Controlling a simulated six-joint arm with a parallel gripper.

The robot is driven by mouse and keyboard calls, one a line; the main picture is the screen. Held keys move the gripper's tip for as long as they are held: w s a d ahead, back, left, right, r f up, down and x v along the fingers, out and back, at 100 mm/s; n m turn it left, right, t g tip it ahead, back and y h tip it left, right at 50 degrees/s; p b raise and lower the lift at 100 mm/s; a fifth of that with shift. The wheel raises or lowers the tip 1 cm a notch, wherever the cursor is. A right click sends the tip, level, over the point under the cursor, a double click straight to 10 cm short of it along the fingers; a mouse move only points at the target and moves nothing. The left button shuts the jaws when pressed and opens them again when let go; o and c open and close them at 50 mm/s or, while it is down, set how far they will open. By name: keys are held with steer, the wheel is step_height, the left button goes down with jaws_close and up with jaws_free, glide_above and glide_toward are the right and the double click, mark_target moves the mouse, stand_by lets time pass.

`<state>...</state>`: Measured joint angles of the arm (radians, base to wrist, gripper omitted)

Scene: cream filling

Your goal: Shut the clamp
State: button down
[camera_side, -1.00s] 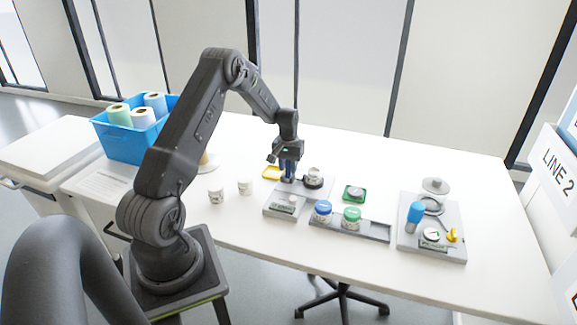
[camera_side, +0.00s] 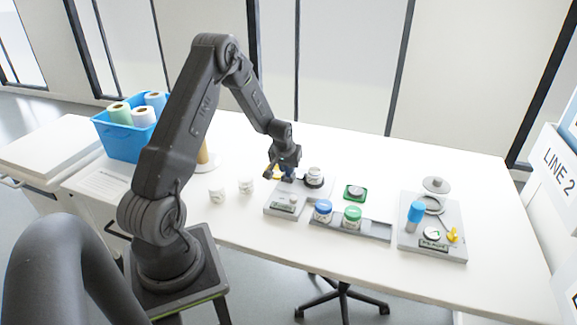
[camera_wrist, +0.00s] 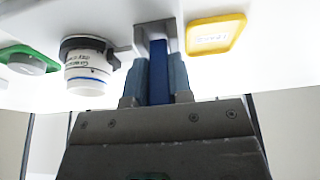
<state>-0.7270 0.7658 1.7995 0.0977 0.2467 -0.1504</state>
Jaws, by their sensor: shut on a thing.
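The clamp stands on a light grey base (camera_side: 272,207) near the table's middle. Its dark jaw (camera_wrist: 75,42) is around the white jar (camera_wrist: 88,72) near the cap end in the wrist view. The jar also shows in the side view (camera_side: 315,174), upright at the base's back right. My gripper (camera_side: 287,174) is low at the base's back left, tilted, and shut on the clamp's dark blue handle (camera_wrist: 158,75). Two lighter blue finger pads flank the handle in the wrist view. A grey block (camera_wrist: 153,32) sits beyond it. I cannot tell whether the clamp is fully shut.
A yellow tray (camera_wrist: 215,35) lies close beside the handle. A green tray (camera_side: 356,194) is right of the base. Blue-lidded (camera_side: 322,210) and green-lidded (camera_side: 352,217) jars stand on a grey rack in front. Two white jars are left. A grey station (camera_side: 460,210) is far right.

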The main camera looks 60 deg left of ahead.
steer(key=shift+s+d+t, duration=0.1)
steer(key=shift+s+t, duration=0.05)
steer(key=shift+t, duration=0.15)
steer(key=shift+f, duration=0.1)
steer(key=c, duration=1)
jaws_free()
steer(key=v, duration=1.4)
steer(key=shift+d, duration=0.25)
steer(key=shift+f, duration=0.1)
